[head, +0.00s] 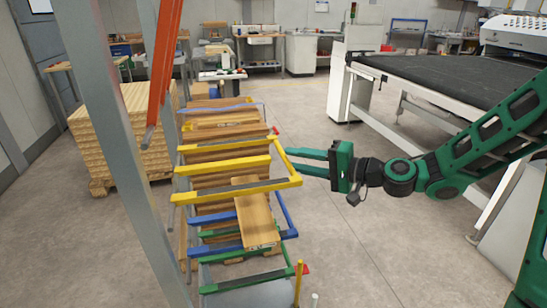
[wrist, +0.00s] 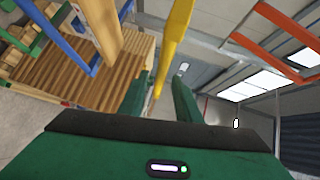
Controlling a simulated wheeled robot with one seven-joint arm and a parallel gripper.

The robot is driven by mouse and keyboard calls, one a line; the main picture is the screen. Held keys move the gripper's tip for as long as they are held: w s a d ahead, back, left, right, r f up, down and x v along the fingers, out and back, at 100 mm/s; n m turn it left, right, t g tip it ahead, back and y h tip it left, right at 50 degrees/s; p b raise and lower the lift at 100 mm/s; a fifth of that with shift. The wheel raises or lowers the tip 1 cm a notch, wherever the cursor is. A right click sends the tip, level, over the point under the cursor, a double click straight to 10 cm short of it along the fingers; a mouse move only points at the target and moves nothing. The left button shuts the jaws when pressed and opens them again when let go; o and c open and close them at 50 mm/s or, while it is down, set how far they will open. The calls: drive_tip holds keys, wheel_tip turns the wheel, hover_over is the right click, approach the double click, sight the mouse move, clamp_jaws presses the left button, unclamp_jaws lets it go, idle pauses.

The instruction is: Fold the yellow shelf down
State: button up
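The yellow shelf (head: 235,190) is a frame of yellow bars on the rack in the head view. It sticks out roughly level above the blue and green shelves. My gripper (head: 287,160) is at its right end bar, coming from the right. My gripper is open, with its two green fingers apart. In the wrist view, the yellow shelf (wrist: 175,35) shows as a bar running down into the gap between the fingers (wrist: 163,82). Clear space shows on both sides of the bar near the fingers. The shelf's rack-side joints are hard to make out.
A blue shelf (head: 286,215) and a green shelf (head: 245,283) jut out below. A wooden board (head: 255,212) lies tilted across the rack. A conveyor (head: 440,80) stands behind my arm. Floor right of the rack is clear.

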drive_tip(key=x, duration=0.7)
drive_tip(key=shift+w+a, duration=0.15)
drive_tip(key=shift+a, duration=0.1)
drive_tip(key=shift+f, duration=0.1)
clamp_jaws()
